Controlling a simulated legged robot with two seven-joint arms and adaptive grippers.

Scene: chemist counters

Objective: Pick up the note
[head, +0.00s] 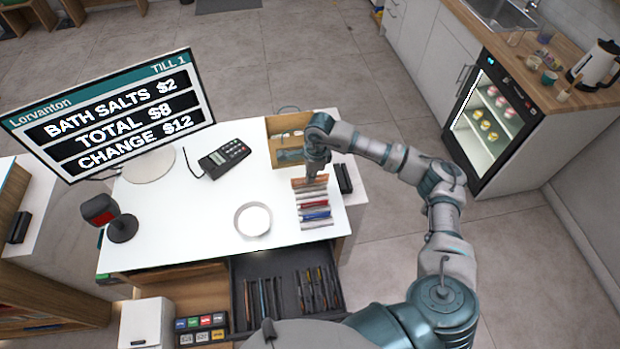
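Several note-like strips in orange, white, red and blue lie in a row near the right edge of the white counter (190,215). The top one is an orange-brown note (303,184). My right gripper (313,174) points down over or at this orange-brown note. Its fingers are small and partly hidden by its own body, so I cannot tell whether they touch or grip the note. My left gripper is not in view.
A round white dish (253,219) stands left of the strips, with a card terminal (224,158) further back. A wooden box (287,126) stands behind my gripper. A dark drawer (239,290) is open in front. The till screen (110,112) stands at left, beside a scanner (108,216).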

